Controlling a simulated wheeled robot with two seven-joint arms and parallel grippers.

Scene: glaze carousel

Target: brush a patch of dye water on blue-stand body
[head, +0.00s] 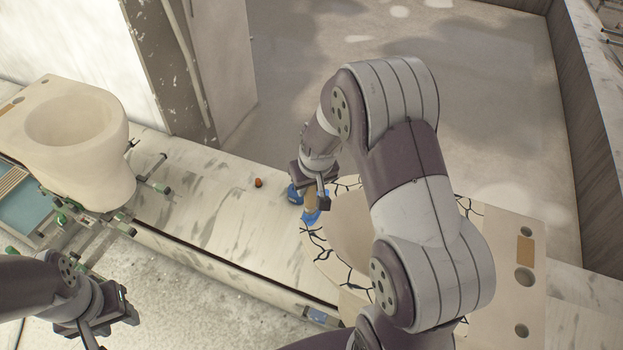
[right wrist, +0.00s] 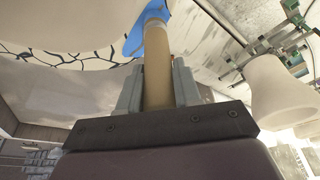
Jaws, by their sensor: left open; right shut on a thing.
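The blue-stand body (head: 348,228) is a pale ceramic toilet body at the right, with dark branching lines on its rim. A blue bit of its stand (head: 318,316) shows below, and my right arm hides much of it. My right gripper (head: 318,197) is shut on the tan handle of a brush (right wrist: 157,75). A blue area (right wrist: 147,30) lies at the handle's far end, at the rim; I cannot tell bristles from dye there. Blue also shows at the rim in the head view. My left gripper (head: 106,328) is open and empty at lower left.
Another pale toilet body (head: 75,130) stands at the left on a green-footed stand (head: 100,222). A small orange-red object (head: 258,183) lies on the pale marbled surface (head: 215,205). That surface is mostly clear between the two bodies.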

